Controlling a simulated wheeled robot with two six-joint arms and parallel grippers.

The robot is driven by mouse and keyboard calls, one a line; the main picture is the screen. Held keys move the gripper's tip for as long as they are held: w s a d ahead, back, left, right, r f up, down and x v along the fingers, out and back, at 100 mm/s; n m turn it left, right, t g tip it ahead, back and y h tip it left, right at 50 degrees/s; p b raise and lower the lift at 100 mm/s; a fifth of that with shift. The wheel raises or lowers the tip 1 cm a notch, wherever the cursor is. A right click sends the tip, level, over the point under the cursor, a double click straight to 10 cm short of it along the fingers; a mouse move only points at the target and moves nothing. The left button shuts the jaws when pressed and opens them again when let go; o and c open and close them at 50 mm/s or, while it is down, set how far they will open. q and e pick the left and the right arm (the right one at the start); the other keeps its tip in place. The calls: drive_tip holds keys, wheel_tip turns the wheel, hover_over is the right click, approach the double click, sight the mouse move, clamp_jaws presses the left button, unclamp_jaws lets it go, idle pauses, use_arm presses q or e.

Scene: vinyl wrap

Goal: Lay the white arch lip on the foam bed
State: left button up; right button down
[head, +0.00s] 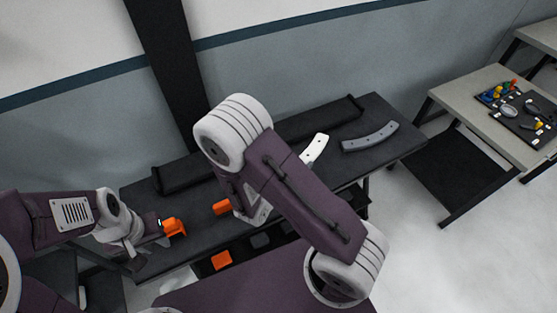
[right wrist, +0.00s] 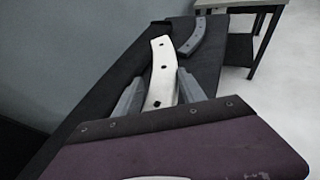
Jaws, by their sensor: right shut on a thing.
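The white arch lip (head: 315,149) is a curved pale strip with dark holes, partly hidden behind my right arm in the head view. In the right wrist view the white arch lip (right wrist: 161,68) runs between the two grey fingers of my right gripper (right wrist: 159,82), which is shut on it. It looks to be low over the dark bench top (head: 390,160); I cannot tell whether it touches. I cannot pick out the foam bed from the dark bench surfaces. My left gripper (head: 163,240) is at the bench's left end by an orange piece (head: 175,227); its jaw state is unclear.
A grey curved piece (head: 370,137) lies on the bench to the right. A long black bar (head: 187,176) runs along the back. Two orange blocks are near the front, one on the bench (head: 222,207) and one lower (head: 221,260). A side table (head: 480,110) stands right.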

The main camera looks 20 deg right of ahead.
drive_tip(key=s+d+m+g+h+b, duration=0.2)
drive_tip(key=s+d+m+g, duration=0.15)
drive_tip(key=d, duration=0.55)
drive_tip(key=w+a+f, duration=0.1)
drive_tip(key=w+f, duration=0.1)
drive_tip(key=w, duration=0.1)
drive_tip(key=w+a+f, duration=0.2)
drive_tip(key=w, duration=0.2)
drive_tip(key=w+a+f, duration=0.2)
drive_tip(key=w+f, duration=0.1)
drive_tip(key=shift+w+a+p, duration=0.25)
drive_tip(key=shift+p, duration=0.1)
wheel_tip(320, 180, down, 4)
drive_tip(key=shift+f, duration=0.2)
drive_tip(key=c, duration=0.7)
unclamp_jaws()
